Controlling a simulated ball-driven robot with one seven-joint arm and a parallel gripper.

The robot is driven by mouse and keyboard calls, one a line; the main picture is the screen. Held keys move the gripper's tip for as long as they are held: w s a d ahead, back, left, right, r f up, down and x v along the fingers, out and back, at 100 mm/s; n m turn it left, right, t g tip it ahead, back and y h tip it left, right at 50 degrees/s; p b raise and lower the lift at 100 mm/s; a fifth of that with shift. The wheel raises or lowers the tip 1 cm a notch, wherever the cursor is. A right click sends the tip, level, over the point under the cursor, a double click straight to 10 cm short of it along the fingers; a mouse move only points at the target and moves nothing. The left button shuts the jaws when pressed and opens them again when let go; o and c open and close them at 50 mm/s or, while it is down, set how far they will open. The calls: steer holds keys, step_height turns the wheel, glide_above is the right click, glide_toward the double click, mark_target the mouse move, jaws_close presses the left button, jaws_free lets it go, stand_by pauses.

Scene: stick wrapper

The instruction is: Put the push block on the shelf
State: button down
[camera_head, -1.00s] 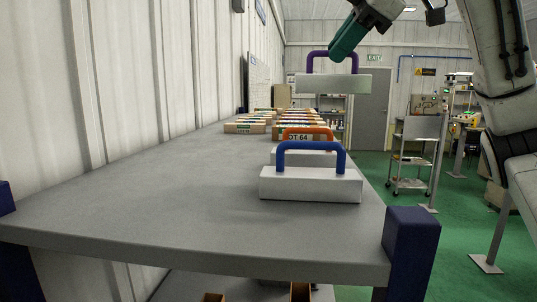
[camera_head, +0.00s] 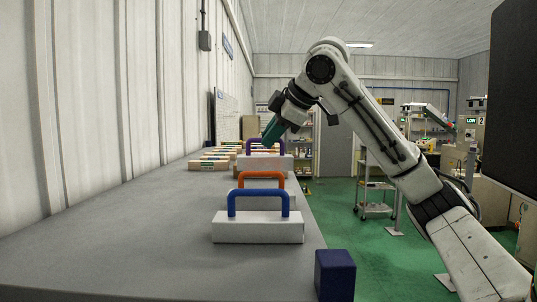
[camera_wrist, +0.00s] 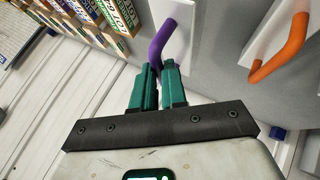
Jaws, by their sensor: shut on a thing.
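The push block held by my gripper is white with a purple handle (camera_head: 265,142). Its handle also shows in the wrist view (camera_wrist: 176,32), between the green fingertips. My gripper (camera_wrist: 156,72) is shut on that handle. In the head view, the block is behind the two other blocks, low over or on the grey shelf (camera_head: 130,235); I cannot tell if its base touches. A white block with a blue handle (camera_head: 258,228) stands nearest on the shelf. A white block with an orange handle (camera_head: 261,179) stands just behind it, partly hidden.
Several labelled cartons (camera_head: 209,165) lie farther along the shelf, and they also show at the upper left of the wrist view (camera_wrist: 118,14). A ribbed white wall (camera_head: 90,100) borders the shelf on the left. A dark blue corner post (camera_head: 335,275) stands at the near right.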

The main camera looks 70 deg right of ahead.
mark_target(271, 155)
steer(key=shift+w+d+f, duration=0.5)
steer(key=shift+d+f, duration=0.1)
steer(key=shift+f, duration=0.2)
steer(key=f, duration=0.2)
steer(key=f+p, duration=0.1)
steer(key=shift+w+d, duration=0.15)
steer(key=shift+d, duration=0.1)
steer(key=shift+f, duration=0.4)
steer(key=shift+f, duration=0.2)
steer(key=c, duration=1.2)
jaws_free()
steer(key=shift+o, duration=0.2)
